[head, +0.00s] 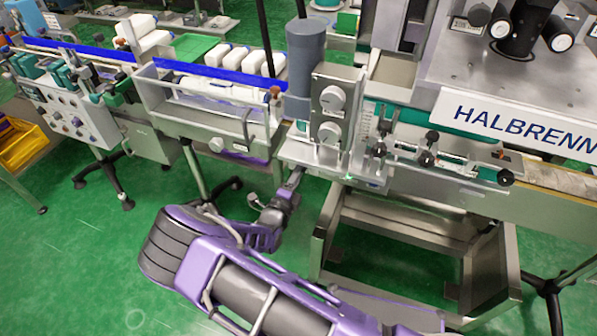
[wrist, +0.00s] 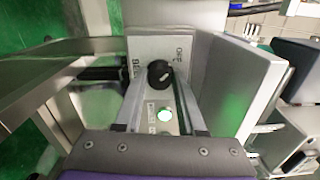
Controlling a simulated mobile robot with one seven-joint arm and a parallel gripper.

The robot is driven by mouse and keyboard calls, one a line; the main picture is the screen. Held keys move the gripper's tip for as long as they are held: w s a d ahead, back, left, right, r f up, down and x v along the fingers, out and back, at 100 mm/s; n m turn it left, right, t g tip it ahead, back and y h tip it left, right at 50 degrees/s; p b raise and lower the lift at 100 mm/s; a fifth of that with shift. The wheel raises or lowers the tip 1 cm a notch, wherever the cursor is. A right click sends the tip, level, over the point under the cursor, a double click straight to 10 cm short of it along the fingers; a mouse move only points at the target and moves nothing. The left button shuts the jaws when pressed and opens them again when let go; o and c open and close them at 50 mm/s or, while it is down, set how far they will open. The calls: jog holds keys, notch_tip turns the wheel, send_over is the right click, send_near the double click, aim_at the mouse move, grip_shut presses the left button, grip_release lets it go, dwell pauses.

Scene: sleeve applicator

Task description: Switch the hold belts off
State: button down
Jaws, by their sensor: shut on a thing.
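The hold-belt switch is a small round black knob (wrist: 160,74) on a light panel (wrist: 150,47) with printed labels, one appearing to read OFF. A light mark shows on the knob, but I cannot tell surely which label it points at. In the head view my gripper (head: 294,178) reaches under the grey unit, and the knob is hidden there.
A grey housing with two large dials (head: 332,98) stands above my gripper. A conveyor with white bottles (head: 220,90) runs to the left. A metal stand (head: 400,235) is at the right. A metal plate (wrist: 240,85) stands close right of the fingers. Green floor is open at left.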

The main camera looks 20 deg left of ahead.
jog(key=c, duration=0.5)
grip_release()
jog(key=s+a, duration=0.1)
jog(key=s, duration=1.6)
jog(key=shift+s+a, duration=0.2)
jog(key=shift+s, duration=0.05)
